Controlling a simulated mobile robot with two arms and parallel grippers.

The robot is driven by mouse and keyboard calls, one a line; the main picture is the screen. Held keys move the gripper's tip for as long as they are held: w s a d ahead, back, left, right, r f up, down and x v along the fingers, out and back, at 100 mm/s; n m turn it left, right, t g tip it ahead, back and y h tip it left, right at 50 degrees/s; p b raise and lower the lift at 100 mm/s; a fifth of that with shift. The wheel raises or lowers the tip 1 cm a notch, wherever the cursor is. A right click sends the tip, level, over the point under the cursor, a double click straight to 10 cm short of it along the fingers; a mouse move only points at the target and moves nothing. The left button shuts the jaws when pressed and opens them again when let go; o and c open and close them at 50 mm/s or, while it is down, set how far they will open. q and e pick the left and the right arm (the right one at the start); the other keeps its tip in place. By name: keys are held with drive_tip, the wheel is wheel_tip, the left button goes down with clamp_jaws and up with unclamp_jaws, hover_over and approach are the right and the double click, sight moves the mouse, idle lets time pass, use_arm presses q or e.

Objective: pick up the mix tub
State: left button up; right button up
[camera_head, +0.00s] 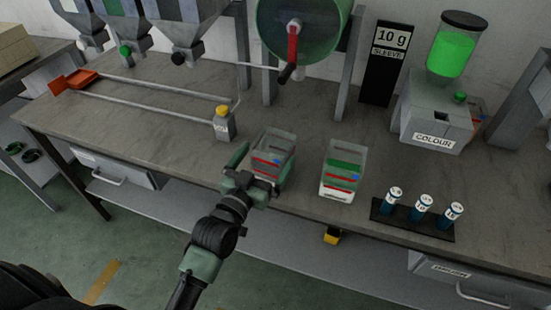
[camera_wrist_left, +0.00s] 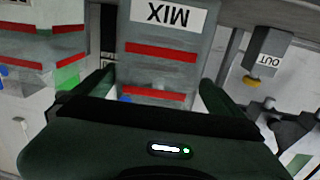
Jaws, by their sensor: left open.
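The mix tub (camera_head: 274,146) is a clear, box-like tub with red bands, standing upright near the bench's front edge in the head view. In the left wrist view the mix tub (camera_wrist_left: 160,68) shows close up, with its MIX label upside down. My left gripper (camera_head: 257,170) is at the tub's front left side. Its fingers are open, and in the wrist view the gripper (camera_wrist_left: 157,88) has one finger on each side of the tub. I cannot tell whether either finger touches it. The tub's lower part is partly hidden by the gripper. My right gripper is not in view.
A similar tub (camera_head: 341,170) with a green band stands close to the right. A grey OUT post (camera_head: 224,129) with a yellow top stands to the left. A rack of blue vials (camera_head: 412,222) and the COLOUR unit (camera_head: 432,120) are further right. Hoppers (camera_head: 185,25) hang behind.

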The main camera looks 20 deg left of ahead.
sight(280, 139)
use_arm(q)
drive_tip(key=w, duration=0.3)
drive_tip(key=w+d, duration=0.1)
drive_tip(key=w, duration=0.2)
drive_tip(key=shift+w+d+p, duration=0.15)
drive_tip(key=shift+w+p, duration=0.05)
drive_tip(key=shift+p, duration=0.2)
drive_tip(key=shift+c, duration=0.3)
drive_tip(key=c, duration=1.2)
